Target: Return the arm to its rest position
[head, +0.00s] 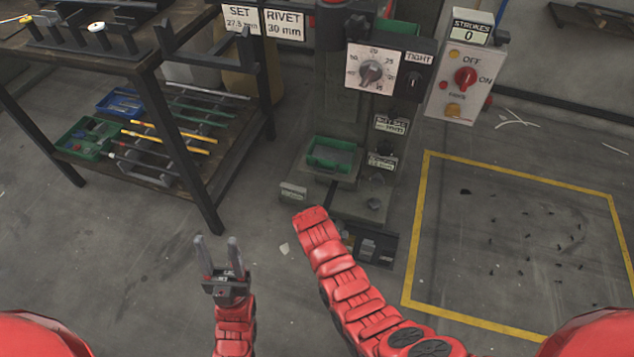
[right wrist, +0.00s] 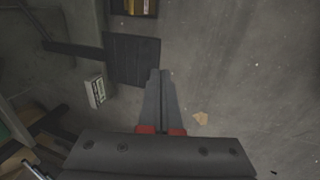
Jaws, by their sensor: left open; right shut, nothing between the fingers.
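My left gripper (head: 217,243) is in the lower left of the head view, its two fingers apart and empty, over bare floor. My right arm (head: 342,280) reaches up from the lower right of the head view towards the foot of the press; its gripper is hidden there. In the right wrist view my right gripper (right wrist: 160,75) has its fingers together with nothing between them. The rivet press (head: 345,130) stands beyond the right arm, with a dial (head: 371,70) and a switch box (head: 463,82).
A dark workbench (head: 90,60) with a lower shelf of rods and bins stands at the left. A green tray (head: 333,154) sits on the press. A yellow-outlined floor area (head: 520,240) to the right is free of large objects. A small light scrap (head: 284,249) lies on the floor.

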